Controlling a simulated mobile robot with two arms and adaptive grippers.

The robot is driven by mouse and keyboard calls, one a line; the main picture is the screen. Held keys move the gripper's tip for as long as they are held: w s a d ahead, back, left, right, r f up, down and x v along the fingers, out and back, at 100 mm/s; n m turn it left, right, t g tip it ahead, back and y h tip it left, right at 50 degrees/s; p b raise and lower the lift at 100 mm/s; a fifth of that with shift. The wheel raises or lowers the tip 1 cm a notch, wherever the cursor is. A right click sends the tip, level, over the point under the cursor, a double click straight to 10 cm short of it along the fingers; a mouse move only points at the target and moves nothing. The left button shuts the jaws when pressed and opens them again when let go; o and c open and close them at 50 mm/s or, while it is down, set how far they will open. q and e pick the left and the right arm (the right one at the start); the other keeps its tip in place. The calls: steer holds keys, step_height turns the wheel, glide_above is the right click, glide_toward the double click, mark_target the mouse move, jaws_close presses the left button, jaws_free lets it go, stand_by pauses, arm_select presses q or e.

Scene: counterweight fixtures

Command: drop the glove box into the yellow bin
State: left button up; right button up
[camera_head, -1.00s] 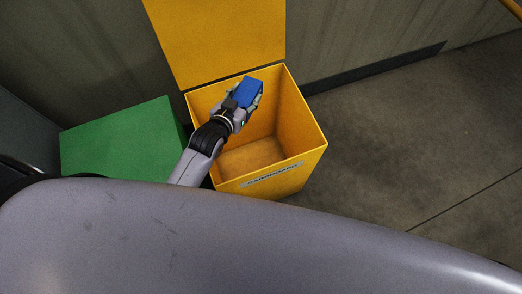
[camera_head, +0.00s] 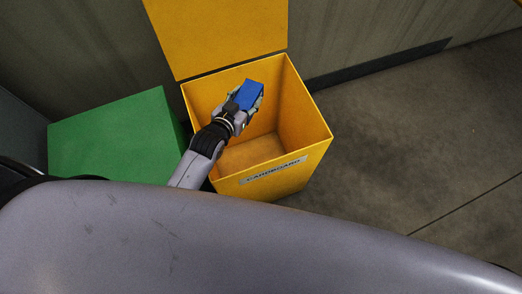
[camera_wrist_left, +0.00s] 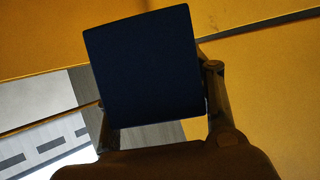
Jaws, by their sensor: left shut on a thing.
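The yellow bin (camera_head: 316,142) stands open with its lid (camera_head: 215,35) raised against the wall. A label on its front reads CARDBOARD. My left gripper (camera_head: 244,100) is shut on the blue glove box (camera_head: 250,93) and holds it over the bin's opening. In the left wrist view the box (camera_wrist_left: 143,66) is dark blue and sits between the two fingers (camera_wrist_left: 160,110). The bin's floor (camera_head: 250,152) looks empty where it shows; my arm hides part of the inside. My right gripper is not in view.
A green box or closed bin (camera_head: 115,135) stands just left of the yellow bin. A wall (camera_head: 375,30) runs behind. The concrete floor (camera_head: 420,130) to the right is clear. My own grey body covers the bottom of the head view.

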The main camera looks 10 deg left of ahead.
arm_select(q)
steer(key=shift+r, duration=0.1)
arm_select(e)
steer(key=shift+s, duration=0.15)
arm_select(q)
steer(key=o, duration=1.4)
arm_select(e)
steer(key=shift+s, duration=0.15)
arm_select(q)
steer(key=shift+o, duration=0.2)
steer(key=shift+s, duration=0.1)
steer(key=shift+s, duration=0.15)
steer(key=v, duration=1.1)
steer(key=shift+s, duration=0.25)
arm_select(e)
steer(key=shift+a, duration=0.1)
arm_select(q)
steer(key=shift+r, duration=0.1)
